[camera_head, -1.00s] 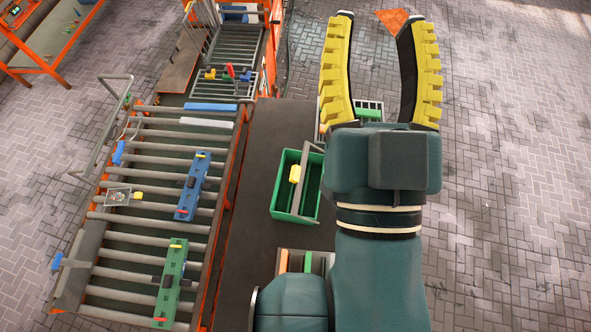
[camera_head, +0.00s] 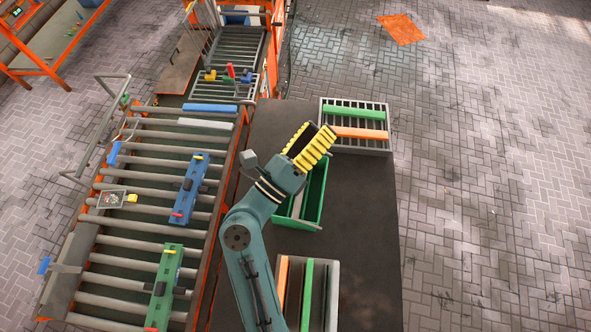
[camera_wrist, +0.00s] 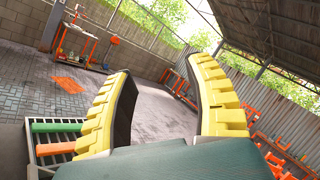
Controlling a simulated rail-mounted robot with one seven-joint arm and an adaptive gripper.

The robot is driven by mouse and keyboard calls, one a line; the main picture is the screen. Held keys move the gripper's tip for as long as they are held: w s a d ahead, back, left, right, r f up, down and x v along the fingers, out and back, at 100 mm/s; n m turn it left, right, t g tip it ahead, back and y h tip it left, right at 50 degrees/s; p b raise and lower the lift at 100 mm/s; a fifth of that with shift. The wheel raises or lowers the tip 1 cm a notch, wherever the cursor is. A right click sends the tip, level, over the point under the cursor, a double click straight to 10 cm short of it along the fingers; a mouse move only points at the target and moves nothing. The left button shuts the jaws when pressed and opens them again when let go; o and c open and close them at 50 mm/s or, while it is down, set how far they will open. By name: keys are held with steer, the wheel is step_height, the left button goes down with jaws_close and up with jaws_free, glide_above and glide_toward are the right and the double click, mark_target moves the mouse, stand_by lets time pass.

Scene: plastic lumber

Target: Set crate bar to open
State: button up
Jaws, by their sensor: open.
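The green crate (camera_head: 316,196) stands on the dark table, partly hidden behind my arm and gripper. A grey strip (camera_head: 299,222) shows along its near end, perhaps part of the crate bar. Most of the bar and the yellow piece on it are hidden, so I cannot tell how the bar is set. My gripper (camera_head: 313,140) is open and empty, its yellow padded fingers over the crate's far end and pointing up and right. In the wrist view my gripper (camera_wrist: 163,75) shows its fingers spread apart, with no crate between them.
A grey slatted crate (camera_head: 357,146) with green and orange boards stands at the far right of the table (camera_head: 365,235). Another crate with boards (camera_head: 306,290) stands near. The roller conveyor (camera_head: 150,225) with blue and green pieces lies left. The table's right side is bare.

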steer(key=s+a+f+n+g+y+b, duration=0.1)
steer(key=s+a+f+y+b, duration=0.2)
steer(key=f, duration=0.7)
steer(key=s+a+f+n+g+y, duration=0.1)
steer(key=s+a+f+n, duration=0.3)
steer(key=f, duration=0.6)
steer(key=s+a+f+m+g+y+b, duration=0.15)
steer(key=a+f, duration=0.35)
steer(key=f, duration=0.5)
steer(key=shift+n+t+y, duration=0.35)
steer(key=shift+n+y, duration=0.1)
steer(key=shift+y, duration=0.1)
steer(key=x, duration=1.1)
steer(key=b+x, duration=0.1)
steer(key=x, duration=0.4)
steer(key=shift+w+d+r, duration=0.2)
steer(key=shift+d+r, duration=0.05)
steer(key=shift+r, duration=0.05)
jaws_close()
steer(key=shift+s, duration=0.1)
